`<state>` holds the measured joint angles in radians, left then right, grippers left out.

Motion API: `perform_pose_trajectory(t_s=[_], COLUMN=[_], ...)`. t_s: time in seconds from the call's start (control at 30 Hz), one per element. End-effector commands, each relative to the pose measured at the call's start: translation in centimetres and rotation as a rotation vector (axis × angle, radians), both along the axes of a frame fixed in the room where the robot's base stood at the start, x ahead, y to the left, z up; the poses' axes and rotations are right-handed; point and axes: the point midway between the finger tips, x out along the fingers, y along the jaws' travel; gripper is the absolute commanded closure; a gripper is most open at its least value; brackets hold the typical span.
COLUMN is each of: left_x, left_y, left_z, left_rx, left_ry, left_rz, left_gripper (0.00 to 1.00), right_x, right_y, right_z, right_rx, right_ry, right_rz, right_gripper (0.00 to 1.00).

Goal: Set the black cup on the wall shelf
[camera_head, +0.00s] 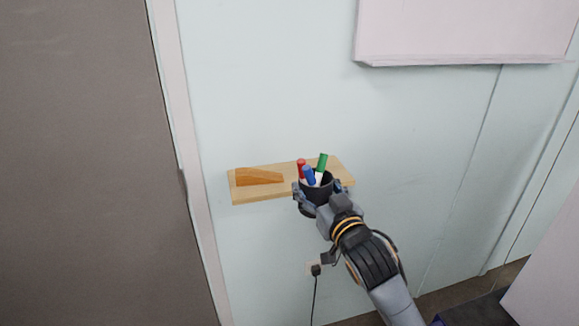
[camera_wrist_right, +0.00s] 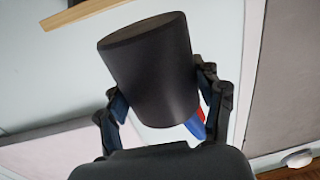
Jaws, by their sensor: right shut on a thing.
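The black cup (camera_head: 316,195) holds red, blue and green markers (camera_head: 311,173). My right gripper (camera_head: 320,189) is shut around the cup's sides and holds it upright in front of the wooden wall shelf (camera_head: 240,195). In the head view the cup overlaps the right part of the shelf's front edge. In the right wrist view the cup (camera_wrist_right: 150,65) fills the space between the fingers, and its base shows apart from the shelf (camera_wrist_right: 85,12). My left gripper is not in view.
An orange-brown wedge-shaped block (camera_head: 258,177) lies on the left part of the shelf. The shelf top is bare at its right end. A whiteboard (camera_head: 465,30) hangs above right, a brown door (camera_head: 80,160) is at left, and a plugged socket (camera_head: 314,269) is below.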

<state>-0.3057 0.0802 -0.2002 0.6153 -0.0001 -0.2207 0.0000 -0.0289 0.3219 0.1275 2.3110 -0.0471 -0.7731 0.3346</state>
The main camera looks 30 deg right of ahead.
Motion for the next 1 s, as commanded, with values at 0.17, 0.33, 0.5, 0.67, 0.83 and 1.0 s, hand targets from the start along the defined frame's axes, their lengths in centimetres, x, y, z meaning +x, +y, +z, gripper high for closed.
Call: perform_pose_trajectory(t_s=[0.17,0.33,0.5,0.67,0.83,1.0], left_x=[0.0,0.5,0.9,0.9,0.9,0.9], left_y=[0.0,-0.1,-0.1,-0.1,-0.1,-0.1], left_z=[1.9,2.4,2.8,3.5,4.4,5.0], left_rx=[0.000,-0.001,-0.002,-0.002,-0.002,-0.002], left_ry=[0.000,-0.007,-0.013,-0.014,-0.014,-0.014], left_rz=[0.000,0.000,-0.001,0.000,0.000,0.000], left_gripper=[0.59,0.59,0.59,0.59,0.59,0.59], right_x=[1.6,1.9,3.1,6.3,9.8,12.7], right_y=[-3.5,-5.1,-5.8,-6.6,-7.6,-8.3], right_z=[7.4,10.4,10.5,9.1,7.5,4.4], right_rx=[0.006,0.016,0.022,0.022,0.023,0.023], right_ry=[-0.014,-0.015,-0.010,-0.008,-0.011,-0.009], right_rz=[-0.048,-0.070,-0.076,-0.076,-0.076,-0.075], right_gripper=[0.69,0.69,0.69,0.69,0.69,0.69])
